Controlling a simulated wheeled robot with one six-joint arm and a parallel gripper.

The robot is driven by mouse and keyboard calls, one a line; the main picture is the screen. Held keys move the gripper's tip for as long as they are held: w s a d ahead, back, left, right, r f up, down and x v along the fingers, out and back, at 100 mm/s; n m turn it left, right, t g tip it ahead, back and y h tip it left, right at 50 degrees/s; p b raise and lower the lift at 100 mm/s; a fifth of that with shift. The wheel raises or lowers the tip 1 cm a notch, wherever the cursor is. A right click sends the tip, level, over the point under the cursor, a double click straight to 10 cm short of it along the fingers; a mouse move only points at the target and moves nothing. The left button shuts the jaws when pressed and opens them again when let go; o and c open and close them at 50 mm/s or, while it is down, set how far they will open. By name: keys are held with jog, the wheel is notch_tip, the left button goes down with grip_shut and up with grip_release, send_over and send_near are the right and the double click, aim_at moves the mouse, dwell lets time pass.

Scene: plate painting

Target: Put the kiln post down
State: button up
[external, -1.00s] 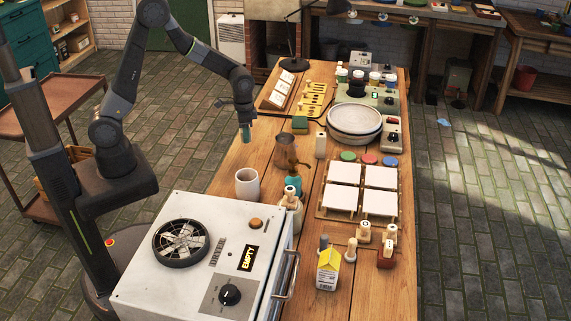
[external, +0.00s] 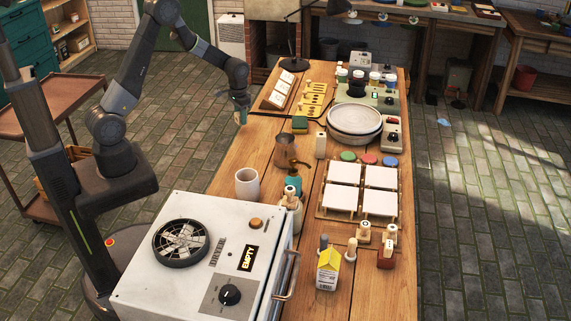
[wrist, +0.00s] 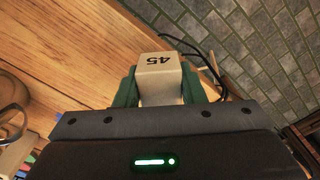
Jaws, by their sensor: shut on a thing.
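The kiln post (wrist: 160,82) is a pale cream block with "45" on its end, seen in the wrist view. My gripper (wrist: 160,90) is shut on it, with a green finger on each side. In the external view my gripper (external: 241,116) hangs above the left edge of the wooden table (external: 232,156), its fingers small and the post hard to make out there. The post appears held clear of the tabletop.
Another cream upright block (external: 320,145) stands mid-table. Bare wood lies around the table's left side. Beyond the left edge is brick floor.

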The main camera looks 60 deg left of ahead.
aim_at(253, 164)
jog(key=d+r+m, duration=0.1)
jog(key=d, duration=0.2)
jog(key=s+d+m+b, duration=0.1)
jog(key=d, duration=0.3)
jog(key=s+d+r+m+b, duration=0.1)
jog(key=d+m, duration=0.1)
jog(key=d, duration=0.2)
jog(key=shift+d+r, duration=0.1)
jog(key=shift+r, duration=0.25)
jog(key=s+d+r+m+b, duration=0.25)
jog(key=s+d+m, duration=0.25)
jog(key=d, duration=0.6)
notch_tip(253, 164, down, 9)
jog(key=shift+s+r+p, duration=0.1)
jog(key=shift+s+p, duration=0.05)
jog(key=shift+p, duration=0.15)
jog(key=shift+f, duration=0.2)
jog(key=o, duration=1)
jog(key=shift+o, duration=0.2)
jog(key=shift+r, duration=0.1)
